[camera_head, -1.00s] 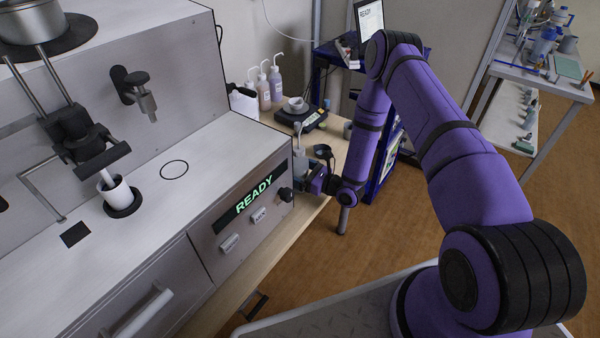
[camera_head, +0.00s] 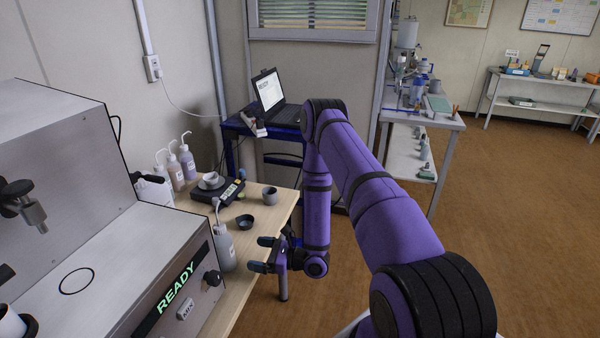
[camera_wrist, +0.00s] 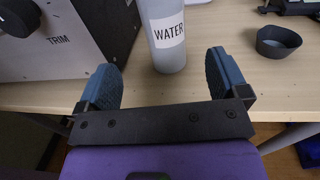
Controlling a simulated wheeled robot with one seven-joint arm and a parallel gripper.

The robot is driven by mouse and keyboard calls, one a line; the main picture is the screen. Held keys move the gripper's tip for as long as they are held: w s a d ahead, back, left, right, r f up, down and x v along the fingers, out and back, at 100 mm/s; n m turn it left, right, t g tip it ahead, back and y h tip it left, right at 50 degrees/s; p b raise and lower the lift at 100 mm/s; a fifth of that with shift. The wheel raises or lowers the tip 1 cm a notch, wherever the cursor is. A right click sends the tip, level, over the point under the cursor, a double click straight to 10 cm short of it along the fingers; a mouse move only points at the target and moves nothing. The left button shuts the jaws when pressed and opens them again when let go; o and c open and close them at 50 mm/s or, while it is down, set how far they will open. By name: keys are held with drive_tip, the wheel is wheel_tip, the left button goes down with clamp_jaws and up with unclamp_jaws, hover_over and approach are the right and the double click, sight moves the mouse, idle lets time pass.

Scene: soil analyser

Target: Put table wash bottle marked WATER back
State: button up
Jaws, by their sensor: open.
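The wash bottle marked WATER (camera_wrist: 166,38) stands upright on the wooden table in the wrist view, its label facing my gripper. In the head view the bottle (camera_head: 224,248) stands at the table's front part, right beside the analyser's front corner. My gripper (camera_wrist: 172,82) is open and empty. Its blue-padded fingertips point toward the bottle, with the bottle beyond and roughly between them, apart from it. In the head view my gripper (camera_head: 262,254) is to the right of the bottle, past the table's edge. The bottle's top is cut off in the wrist view.
The analyser (camera_head: 170,255) with a READY display stands close on the bottle's left. A dark small bowl (camera_head: 245,222), a grey cup (camera_head: 270,195), a scale (camera_head: 222,190) and several other wash bottles (camera_head: 187,160) stand farther back. A laptop (camera_head: 275,100) sits on a blue cart.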

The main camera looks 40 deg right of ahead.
drive_tip(key=s+a+r+n+g+y, duration=0.1)
drive_tip(key=s+a+r+n+g, duration=0.15)
drive_tip(key=r+n+g, duration=0.55)
drive_tip(key=s+a+r+n+g+y, duration=0.1)
drive_tip(key=s+a+r+n, duration=0.15)
drive_tip(key=r, duration=0.95)
drive_tip(key=s+a+r+n+g, duration=0.25)
drive_tip(key=r+n+g, duration=0.3)
drive_tip(key=r, duration=0.45)
drive_tip(key=s+d+r+n+t+h, duration=0.3)
drive_tip(key=s+r+n+h, duration=0.2)
drive_tip(key=s+r+h, duration=0.2)
drive_tip(key=s+d+r+n+t+h, duration=0.3)
drive_tip(key=s+r+n+h, duration=0.3)
drive_tip(key=s+r, duration=0.6)
drive_tip(key=shift+s+d+h, duration=0.45)
drive_tip(key=shift+s+h, duration=0.05)
drive_tip(key=shift+s, duration=0.45)
